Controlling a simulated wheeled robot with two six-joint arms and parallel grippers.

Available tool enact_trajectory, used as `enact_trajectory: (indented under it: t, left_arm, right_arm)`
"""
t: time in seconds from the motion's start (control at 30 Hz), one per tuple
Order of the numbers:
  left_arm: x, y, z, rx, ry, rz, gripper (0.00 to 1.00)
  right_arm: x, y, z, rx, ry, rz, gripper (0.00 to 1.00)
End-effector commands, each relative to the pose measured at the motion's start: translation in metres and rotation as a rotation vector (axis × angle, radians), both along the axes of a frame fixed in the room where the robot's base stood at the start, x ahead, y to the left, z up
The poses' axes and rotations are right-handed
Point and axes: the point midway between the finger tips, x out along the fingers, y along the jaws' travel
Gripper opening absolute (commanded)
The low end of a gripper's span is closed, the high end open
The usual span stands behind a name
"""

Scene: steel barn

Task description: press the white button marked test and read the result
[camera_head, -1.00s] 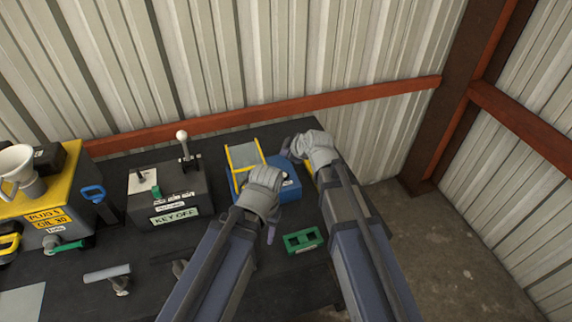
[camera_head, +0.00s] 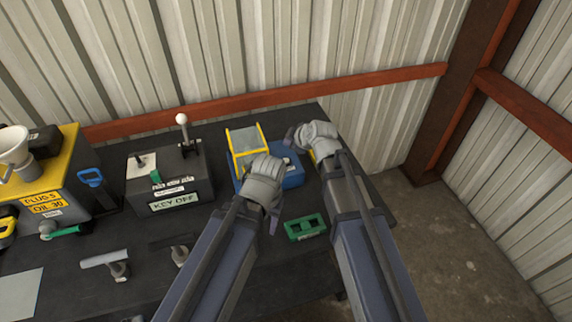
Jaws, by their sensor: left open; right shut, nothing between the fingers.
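A blue box (camera_head: 292,177) with a yellow-framed grey panel (camera_head: 245,141) stands near the far right of the bench. A small pale mark shows on its top; I cannot tell whether it is the white test button, and no marking is readable. My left gripper (camera_head: 273,222) is open at the near side of the blue box, and its wrist hides part of that box. My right gripper (camera_head: 291,137) is shut and empty at the box's far right. Any contact with the box cannot be told.
A dark box (camera_head: 185,187) with a lever and a "KEY OFF" display stands left of the blue box. A green block (camera_head: 305,228) lies between my arms. A yellow-topped box (camera_head: 60,170) is at left. T-shaped handles (camera_head: 104,258) lie in front. A corrugated wall closes the back.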

Motion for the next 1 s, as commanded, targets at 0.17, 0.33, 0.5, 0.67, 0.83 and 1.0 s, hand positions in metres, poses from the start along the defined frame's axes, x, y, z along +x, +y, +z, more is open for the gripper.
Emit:
enact_trajectory:
  t: [0.17,0.33,0.5,0.67,0.83,1.0]
  left_arm:
    - [0.000,0.000,-0.033,0.000,0.000,0.001,0.50]
    - [0.000,0.000,-0.051,0.000,0.000,0.001,0.50]
    - [0.000,0.000,-0.055,0.000,0.000,0.001,0.50]
    - [0.000,0.000,-0.054,0.000,0.000,0.001,0.50]
    - [0.000,0.000,-0.054,0.000,0.000,0.001,0.50]
    - [0.000,0.000,-0.054,0.000,0.000,0.001,0.50]
  right_arm:
    - [0.000,0.000,-0.033,0.000,-0.001,-0.001,0.00]
    - [0.000,0.000,-0.051,0.000,0.000,0.000,0.00]
    - [0.000,0.000,-0.055,0.000,0.001,0.001,0.00]
    - [0.000,0.000,-0.054,0.000,0.001,0.001,0.00]
    - [0.000,0.000,-0.054,0.000,0.001,0.001,0.00]
    - [0.000,0.000,-0.054,0.000,0.001,0.001,0.00]
